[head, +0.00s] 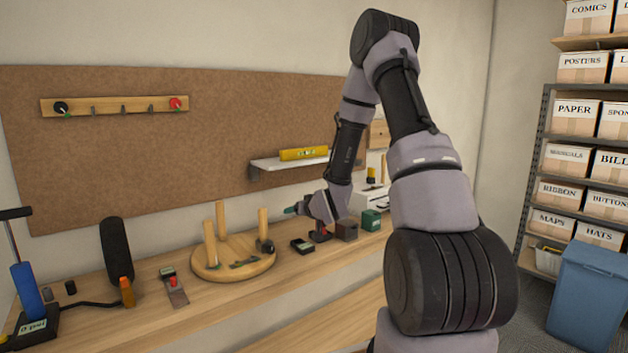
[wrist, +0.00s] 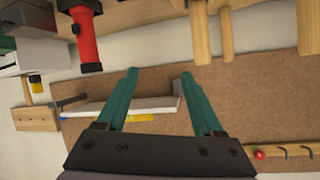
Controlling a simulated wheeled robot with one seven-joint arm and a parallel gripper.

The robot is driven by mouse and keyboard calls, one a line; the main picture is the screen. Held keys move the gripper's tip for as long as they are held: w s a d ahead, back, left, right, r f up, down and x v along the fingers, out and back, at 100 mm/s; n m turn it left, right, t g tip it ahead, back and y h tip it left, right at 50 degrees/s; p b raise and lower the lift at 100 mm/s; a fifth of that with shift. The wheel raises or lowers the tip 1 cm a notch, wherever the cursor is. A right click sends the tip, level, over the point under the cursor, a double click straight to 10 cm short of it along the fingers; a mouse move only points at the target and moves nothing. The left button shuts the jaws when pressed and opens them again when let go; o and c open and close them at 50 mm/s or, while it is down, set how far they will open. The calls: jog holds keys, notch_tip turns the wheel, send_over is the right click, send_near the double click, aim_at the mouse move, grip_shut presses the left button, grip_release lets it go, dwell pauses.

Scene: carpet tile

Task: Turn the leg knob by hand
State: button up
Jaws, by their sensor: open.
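An upturned round wooden stool (head: 228,268) lies on the workbench with its three legs pointing up. A dark round knob (head: 265,246) shows by the foot of its right-hand leg (head: 263,223). My gripper (head: 291,210) is in the air to the right of that leg, above the bench, with its teal fingers pointing left. In the wrist view my gripper (wrist: 159,74) has its fingers apart with nothing between them. Stool legs (wrist: 200,32) show at the top of that view, beyond the fingertips. I cannot make out the knob there.
A wall shelf (head: 285,163) with a yellow level (head: 304,153) is behind my arm. A red-handled tool (wrist: 85,38) is near the gripper in the wrist view. A small black box (head: 302,246) sits right of the stool, a dark cylinder (head: 117,248) left.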

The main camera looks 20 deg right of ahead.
jog(key=s+d+r+g+h, duration=0.2)
jog(key=s+r, duration=0.5)
jog(key=r, duration=0.5)
jog(key=shift+d+r+m+g, duration=0.25)
jog(key=shift+d+m+g, duration=0.15)
jog(key=shift+d, duration=0.1)
jog(key=shift+r, duration=0.1)
jog(key=s+a+r+g, duration=0.1)
jog(key=s+r, duration=0.3)
jog(key=s, duration=0.5)
jog(key=s+a+r+m+g+y, duration=0.1)
jog(key=s+r, duration=0.4)
jog(key=s, duration=0.5)
jog(key=s+a+r+m+g+y, duration=0.1)
jog(key=s+a+r, duration=0.2)
jog(key=s, duration=0.6)
notch_tip(320, 180, up, 2)
jog(key=shift+s+a+r, duration=0.2)
jog(key=shift+a, duration=0.05)
